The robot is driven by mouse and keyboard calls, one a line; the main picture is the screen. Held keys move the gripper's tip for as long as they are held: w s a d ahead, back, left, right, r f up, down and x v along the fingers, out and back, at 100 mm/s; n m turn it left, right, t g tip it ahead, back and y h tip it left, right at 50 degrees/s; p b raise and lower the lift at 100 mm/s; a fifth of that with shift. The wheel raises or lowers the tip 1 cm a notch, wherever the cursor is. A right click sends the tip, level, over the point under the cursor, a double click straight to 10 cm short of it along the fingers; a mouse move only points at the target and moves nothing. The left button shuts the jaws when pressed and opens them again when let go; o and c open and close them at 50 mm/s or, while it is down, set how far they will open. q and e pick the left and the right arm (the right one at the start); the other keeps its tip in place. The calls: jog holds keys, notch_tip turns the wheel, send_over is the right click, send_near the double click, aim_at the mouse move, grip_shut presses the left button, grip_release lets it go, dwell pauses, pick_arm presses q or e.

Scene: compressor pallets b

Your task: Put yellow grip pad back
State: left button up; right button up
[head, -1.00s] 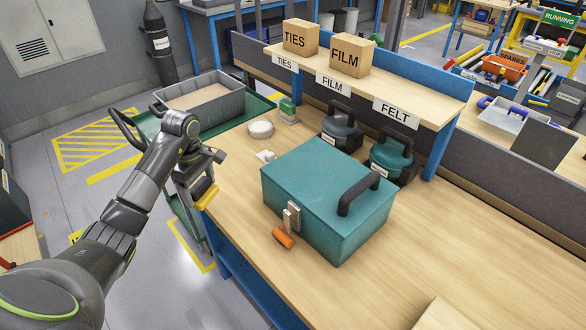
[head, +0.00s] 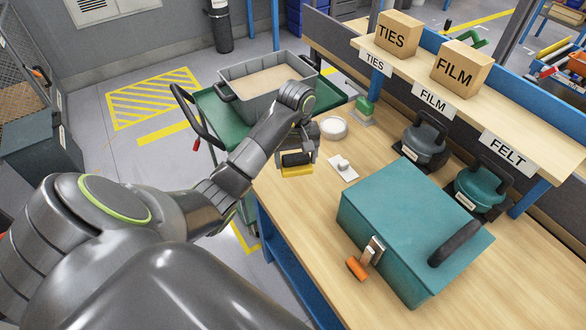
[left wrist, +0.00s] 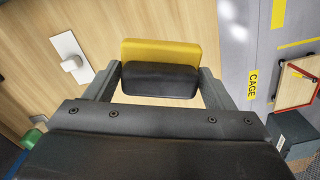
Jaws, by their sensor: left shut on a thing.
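The yellow grip pad (head: 297,170) has a yellow face and a black grip part. My left gripper (head: 297,158) is shut on its black part and holds it over the left edge area of the wooden bench (head: 300,205). The left wrist view shows the pad (left wrist: 170,52) between the two fingers, black part nearer the camera, with the bench top beyond it. I cannot tell the exact height above the bench. A small white plate with a knob (head: 343,167) lies on the bench just right of the pad. My right gripper is not in view.
A teal case (head: 400,215) with an orange-handled latch stands on the bench at right. A white round disc (head: 333,127) and a green-topped block (head: 364,108) are behind the pad. A green cart (head: 212,118) carries a grey bin (head: 262,104) beside the bench.

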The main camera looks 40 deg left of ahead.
aim_at(297, 169)
pick_arm(q)
jog(key=shift+d+f, duration=0.1)
jog(key=shift+f, duration=0.1)
jog(key=f+b, duration=0.3)
jog(key=b, duration=0.1)
jog(key=shift+d+f, duration=0.2)
jog(key=shift+f, duration=0.15)
jog(key=shift+f+b, duration=0.35)
jog(key=shift+b, duration=0.15)
notch_tip(297, 169, down, 3)
jog(key=shift+a+f+b, duration=0.1)
jog(key=shift+b, duration=0.75)
jog(key=shift+f+p, duration=0.6)
jog(key=shift+f, duration=0.3)
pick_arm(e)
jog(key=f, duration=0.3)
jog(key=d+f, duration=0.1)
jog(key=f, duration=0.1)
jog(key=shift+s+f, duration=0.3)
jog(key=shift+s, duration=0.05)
